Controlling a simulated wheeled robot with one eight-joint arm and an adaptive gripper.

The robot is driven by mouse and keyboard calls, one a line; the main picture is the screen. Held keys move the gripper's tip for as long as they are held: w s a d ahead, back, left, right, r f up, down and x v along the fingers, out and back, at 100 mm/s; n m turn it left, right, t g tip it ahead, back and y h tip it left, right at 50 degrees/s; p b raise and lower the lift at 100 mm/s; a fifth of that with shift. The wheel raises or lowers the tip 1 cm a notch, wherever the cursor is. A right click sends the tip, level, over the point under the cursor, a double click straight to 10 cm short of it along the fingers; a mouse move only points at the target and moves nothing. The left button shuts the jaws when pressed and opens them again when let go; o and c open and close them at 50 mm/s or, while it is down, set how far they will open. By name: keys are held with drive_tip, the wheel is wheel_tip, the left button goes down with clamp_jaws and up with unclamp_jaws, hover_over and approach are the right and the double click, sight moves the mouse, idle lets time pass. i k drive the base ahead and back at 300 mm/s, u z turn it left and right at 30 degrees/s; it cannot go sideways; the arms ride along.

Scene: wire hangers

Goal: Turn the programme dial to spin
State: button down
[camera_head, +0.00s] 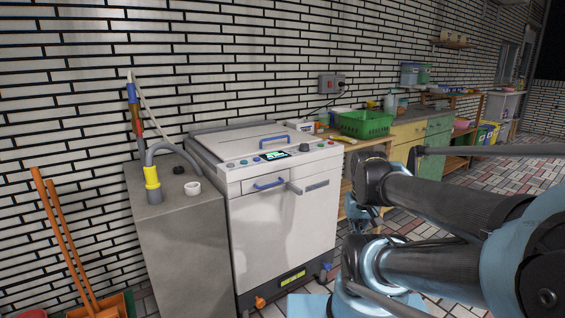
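The white washing machine (285,235) stands in the middle against the brick wall, with its lid closed. Its sloped control panel (245,169) carries a small lit display (276,154) and several coloured buttons. A dark round knob (305,148) right of the display looks like the programme dial; its pointer and any labels are too small to read. My arm comes in from the right. What seems to be my gripper (362,216) hangs at its end, right of the machine and apart from it, below panel height. Its fingers are too small and dark to tell open from shut.
A blue drawer handle (269,184) and a grey lever (294,188) stick out from the machine's front. A grey block (180,240) with hoses stands at left, beside orange-handled tools (65,240). A green basket (365,123) sits on the counter behind my arm.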

sight(303, 147)
drive_tip(key=k, duration=1.25)
drive_tip(key=u, duration=0.5)
drive_tip(key=i, duration=1.7)
drive_tip(key=z, duration=0.5)
